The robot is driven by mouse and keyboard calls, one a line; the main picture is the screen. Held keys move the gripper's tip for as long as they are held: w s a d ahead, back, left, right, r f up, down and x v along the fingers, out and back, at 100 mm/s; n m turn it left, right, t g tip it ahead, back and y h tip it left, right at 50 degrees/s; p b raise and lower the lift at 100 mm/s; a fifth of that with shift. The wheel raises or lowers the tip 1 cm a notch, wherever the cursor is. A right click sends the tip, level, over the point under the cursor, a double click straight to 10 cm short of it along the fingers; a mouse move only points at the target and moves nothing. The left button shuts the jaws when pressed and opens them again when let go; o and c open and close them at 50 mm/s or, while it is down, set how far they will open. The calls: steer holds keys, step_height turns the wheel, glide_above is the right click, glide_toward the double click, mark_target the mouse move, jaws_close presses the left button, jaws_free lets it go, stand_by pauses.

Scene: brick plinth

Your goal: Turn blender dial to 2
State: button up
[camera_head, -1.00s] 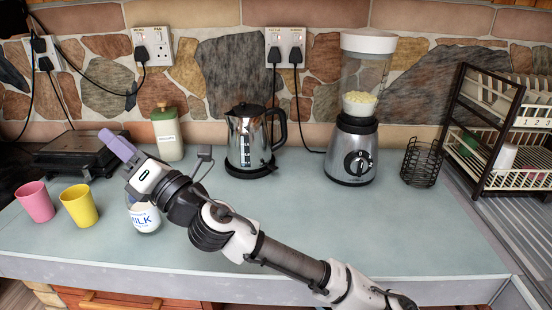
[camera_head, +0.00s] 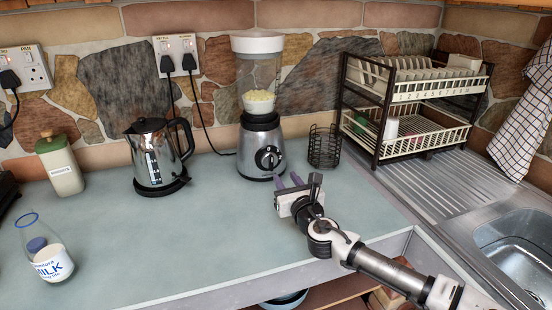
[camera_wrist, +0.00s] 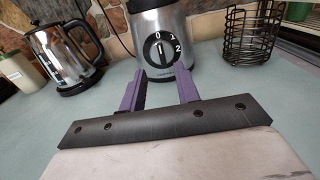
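The blender (camera_head: 261,110) stands on the counter against the stone wall, with a white lid, a clear jar holding pale chunks and a silver base. Its black dial (camera_head: 268,158) faces front; in the wrist view the dial (camera_wrist: 161,49) shows the marks 0, 1 and 2, and its pale pointer stands about upright, near the 0. My gripper (camera_head: 288,181) is in front of the blender and slightly right of the dial, low over the counter. In the wrist view its two purple fingers (camera_wrist: 160,88) are apart with nothing between them, short of the dial.
A wire basket (camera_head: 324,147) stands close right of the blender, and a kettle (camera_head: 157,155) stands to its left. A dish rack (camera_head: 430,138) and sink (camera_head: 520,245) are right. The counter's middle is clear.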

mark_target(272, 158)
steer(key=p+x, duration=0.2)
steer(key=x, duration=0.9)
steer(key=shift+p, duration=0.4)
jaws_close()
